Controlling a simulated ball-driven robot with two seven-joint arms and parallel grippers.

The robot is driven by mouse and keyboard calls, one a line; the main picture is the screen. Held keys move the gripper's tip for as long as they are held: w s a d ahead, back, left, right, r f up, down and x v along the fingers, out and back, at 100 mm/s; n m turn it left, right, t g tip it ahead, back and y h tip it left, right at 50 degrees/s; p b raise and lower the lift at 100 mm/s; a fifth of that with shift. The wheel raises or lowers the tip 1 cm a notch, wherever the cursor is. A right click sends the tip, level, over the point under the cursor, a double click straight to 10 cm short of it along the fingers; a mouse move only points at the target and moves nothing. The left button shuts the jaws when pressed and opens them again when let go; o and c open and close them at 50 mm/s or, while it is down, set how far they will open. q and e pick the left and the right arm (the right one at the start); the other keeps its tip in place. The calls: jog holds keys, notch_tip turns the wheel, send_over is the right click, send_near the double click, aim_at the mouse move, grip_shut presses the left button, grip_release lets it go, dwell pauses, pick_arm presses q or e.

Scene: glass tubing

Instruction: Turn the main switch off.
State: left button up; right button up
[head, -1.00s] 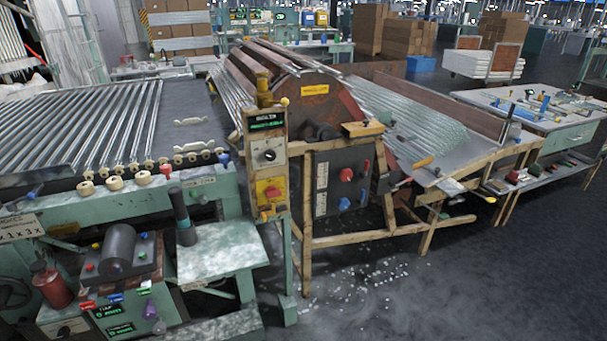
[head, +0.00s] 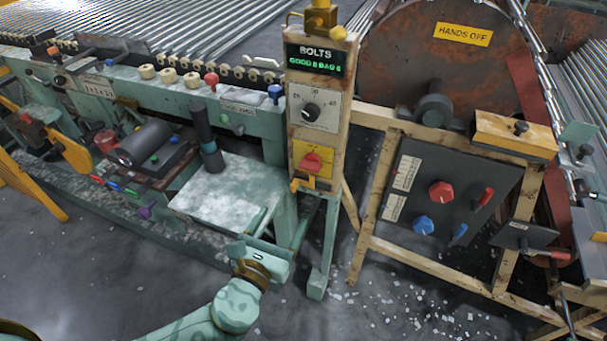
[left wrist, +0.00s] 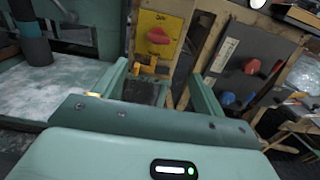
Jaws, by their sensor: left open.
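The main switch appears to be the red rotary handle (head: 312,162) on a yellow plate (head: 324,174), low on the rusty control post (head: 321,130). In the left wrist view the red handle (left wrist: 158,36) lies roughly crosswise on its yellow plate (left wrist: 160,22); the lettering is too small to read. A yellow-orange catch (head: 302,184) sits just under the plate. My left gripper (head: 280,228) is open and empty, below and in front of the switch, not touching it. In the left wrist view its fingers (left wrist: 160,88) point toward the post, with the handle beyond them. My right gripper is not in view.
Above the switch are a black dial (head: 312,112) and a green-lettered display (head: 319,60). A white-dusted green shelf (head: 225,195) stands left of the post. To the right, a black panel carries a red knob (head: 441,192) and a blue knob (head: 423,225). Scraps litter the floor.

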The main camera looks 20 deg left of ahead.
aim_at(308, 170)
pick_arm(q)
jog(key=w+b, duration=0.2)
jog(key=w, duration=1.3)
jog(key=shift+d+f+b, duration=0.1)
jog(key=shift+d+b, duration=0.05)
jog(key=shift+b, duration=0.15)
jog(key=shift+w, duration=0.25)
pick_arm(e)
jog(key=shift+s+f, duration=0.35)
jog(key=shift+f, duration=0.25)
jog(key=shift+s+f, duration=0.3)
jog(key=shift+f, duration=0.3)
pick_arm(q)
jog(key=c, duration=1)
